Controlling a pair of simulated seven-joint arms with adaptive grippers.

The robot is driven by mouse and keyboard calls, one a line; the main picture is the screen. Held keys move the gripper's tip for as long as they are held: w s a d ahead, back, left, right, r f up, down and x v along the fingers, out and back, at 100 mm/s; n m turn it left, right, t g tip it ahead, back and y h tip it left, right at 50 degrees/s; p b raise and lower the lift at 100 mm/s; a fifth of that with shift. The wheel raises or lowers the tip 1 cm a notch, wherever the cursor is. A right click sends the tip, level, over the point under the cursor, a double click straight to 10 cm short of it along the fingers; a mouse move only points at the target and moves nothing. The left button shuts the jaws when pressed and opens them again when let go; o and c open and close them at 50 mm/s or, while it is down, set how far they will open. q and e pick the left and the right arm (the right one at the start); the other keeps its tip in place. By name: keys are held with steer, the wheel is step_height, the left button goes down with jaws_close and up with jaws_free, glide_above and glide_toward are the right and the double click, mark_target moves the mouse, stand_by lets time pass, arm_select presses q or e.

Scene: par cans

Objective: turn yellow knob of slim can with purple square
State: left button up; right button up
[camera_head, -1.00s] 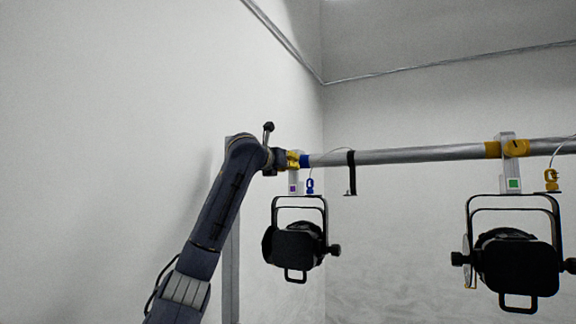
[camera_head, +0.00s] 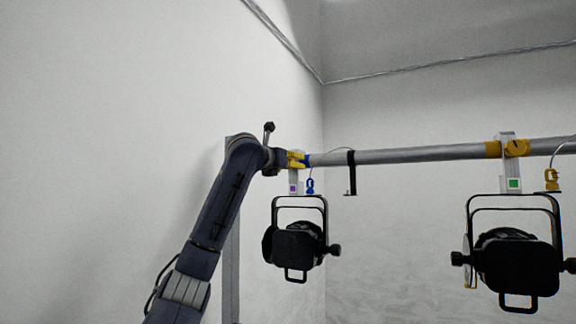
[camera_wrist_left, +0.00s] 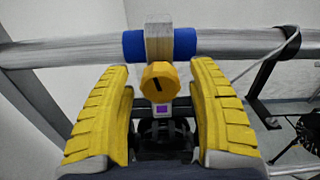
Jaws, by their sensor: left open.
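The slim can (camera_head: 297,243) with the purple square (camera_head: 293,189) hangs from the left part of the pipe in the head view. In the left wrist view its yellow knob (camera_wrist_left: 160,82) sits between my left gripper's (camera_wrist_left: 168,85) two yellow fingers, with clear gaps on both sides. The knob has a dark slot that stands slightly tilted. The purple square (camera_wrist_left: 161,109) shows just below it. The clamp has blue bands (camera_wrist_left: 133,45) around the pipe. In the head view my left gripper (camera_head: 299,160) is at the clamp and hides the knob. My right gripper is not in view.
The grey pipe (camera_head: 420,152) runs across to the right. A second can (camera_head: 516,265) with a green square (camera_head: 514,183) and yellow-orange clamp hangs at right. A wall is at left.

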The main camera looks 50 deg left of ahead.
arm_select(q)
steer(key=shift+s, duration=0.1)
steer(key=v, duration=1.2)
